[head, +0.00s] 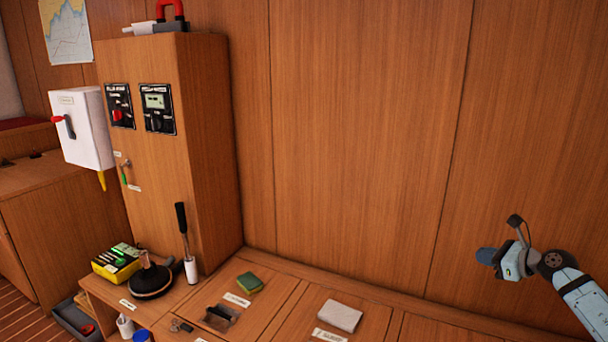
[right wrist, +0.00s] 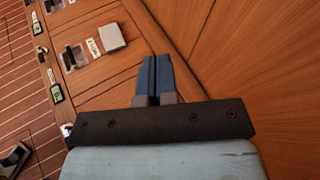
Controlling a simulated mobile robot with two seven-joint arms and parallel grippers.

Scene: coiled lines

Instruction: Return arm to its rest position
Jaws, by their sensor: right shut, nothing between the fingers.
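My right gripper (head: 487,256) is at the right of the head view, raised in front of the wood-panelled wall and to the right of the counter things. Its arm comes in from the lower right. In the right wrist view its two blue fingers (right wrist: 154,77) are together, with nothing between them. My left gripper does not show in either view.
A wooden cabinet (head: 216,130) with control panels stands at the left, with a white switch box (head: 82,130) beside it. The counter holds a green sponge (head: 250,283), a folded grey cloth (head: 339,315), a black round-based item (head: 152,281) and a yellow box (head: 117,262).

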